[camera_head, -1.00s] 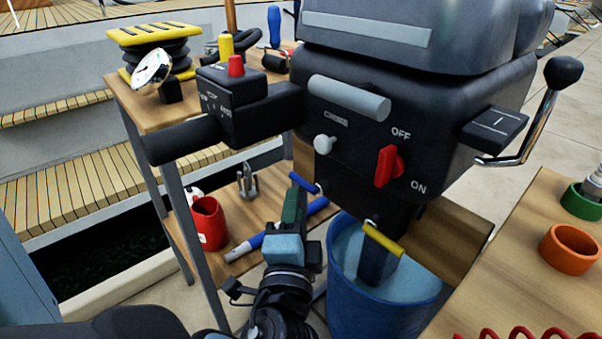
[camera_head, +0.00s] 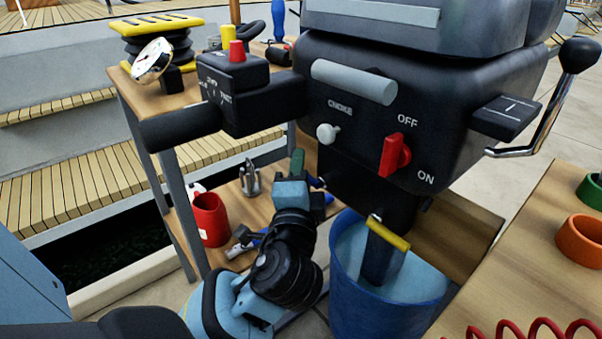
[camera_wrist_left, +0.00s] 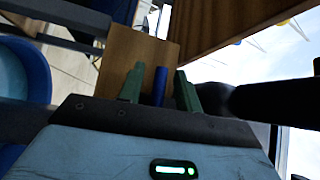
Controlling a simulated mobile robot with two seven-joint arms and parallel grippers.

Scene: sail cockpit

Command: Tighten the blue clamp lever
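The blue clamp lever (camera_head: 316,182) shows only as a small blue piece to the right of my left gripper, under the outboard motor (camera_head: 410,110); the gripper hides most of it. In the left wrist view the lever (camera_wrist_left: 160,86) stands upright between the two green fingertips of my left gripper (camera_wrist_left: 160,88). A narrow gap shows on each side of it, so the gripper is open around the lever and not shut on it. In the head view the left gripper (camera_head: 298,163) points up and away. My right gripper is in neither view.
A wooden shelf stand with a red mug (camera_head: 209,219) is at left. A blue bucket (camera_head: 385,310) of water stands below the motor. The motor's black tiller (camera_head: 182,131) reaches out above left of my gripper. A wooden table (camera_head: 520,260) is at right.

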